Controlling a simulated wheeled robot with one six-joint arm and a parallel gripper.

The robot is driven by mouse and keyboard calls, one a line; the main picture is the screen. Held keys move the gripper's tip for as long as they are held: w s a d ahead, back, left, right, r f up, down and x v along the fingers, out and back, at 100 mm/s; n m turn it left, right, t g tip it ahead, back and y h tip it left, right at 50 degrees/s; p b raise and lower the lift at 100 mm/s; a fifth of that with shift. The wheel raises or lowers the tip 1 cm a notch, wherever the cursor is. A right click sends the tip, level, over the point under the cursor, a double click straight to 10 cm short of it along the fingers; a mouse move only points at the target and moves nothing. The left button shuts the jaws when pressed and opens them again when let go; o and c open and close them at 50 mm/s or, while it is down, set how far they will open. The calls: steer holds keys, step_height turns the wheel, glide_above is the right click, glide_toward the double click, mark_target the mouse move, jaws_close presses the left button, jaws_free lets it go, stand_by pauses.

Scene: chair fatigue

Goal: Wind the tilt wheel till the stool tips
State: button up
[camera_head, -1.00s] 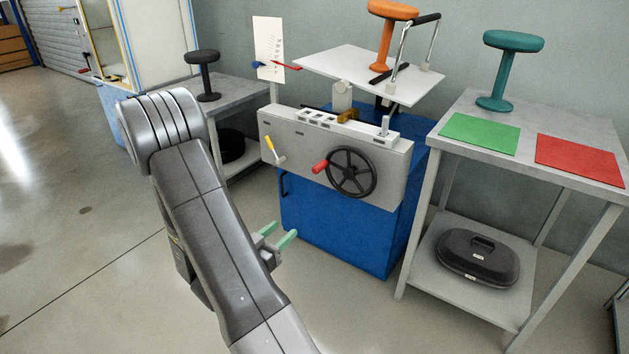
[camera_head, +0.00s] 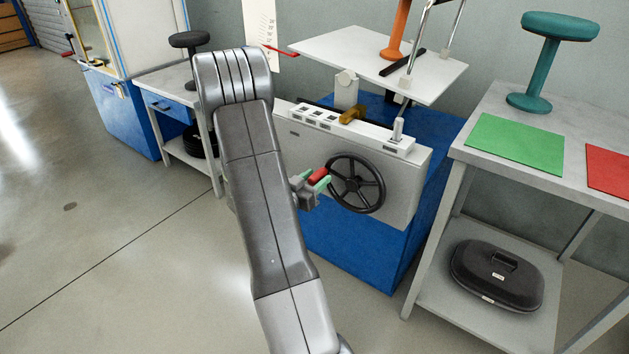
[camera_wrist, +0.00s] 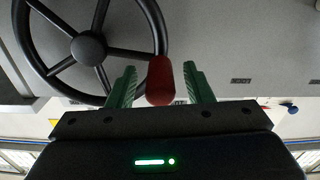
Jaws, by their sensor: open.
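The black tilt wheel (camera_head: 357,183) is on the front of the grey machine box. Its red crank handle (camera_head: 318,177) sticks out at the wheel's left side. My gripper (camera_head: 318,184) is at the handle. In the wrist view my open green fingers (camera_wrist: 160,88) stand on either side of the red handle (camera_wrist: 159,80), with a small gap on each side. The wheel (camera_wrist: 90,48) shows at upper left there. The orange stool (camera_head: 398,30) stands on the white tilting plate (camera_head: 340,47), which slopes down to the right; the stool's top is out of frame.
A teal stool (camera_head: 545,60), a green mat (camera_head: 515,143) and a red mat (camera_head: 610,170) are on the right bench. A black case (camera_head: 497,275) lies on its lower shelf. A black stool (camera_head: 190,55) stands on the left table. A paper scale (camera_head: 262,28) is behind the plate.

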jaws_close()
steer(key=shift+s+d+r+m+b, duration=0.1)
steer(key=shift+r+m+b, duration=0.2)
steer(key=shift+r+m, duration=0.3)
steer(key=shift+s+d+r+m+b, duration=0.1)
steer(key=shift+r+m+b, duration=0.25)
steer(key=shift+m, duration=0.35)
jaws_free()
steer(key=p+v, duration=0.2)
steer(key=v, duration=1.1)
steer(key=shift+s+a, duration=0.25)
steer(key=shift+s, duration=0.05)
steer(key=b+x, duration=0.1)
steer(key=x, duration=1.3)
steer(key=shift+b, duration=0.4)
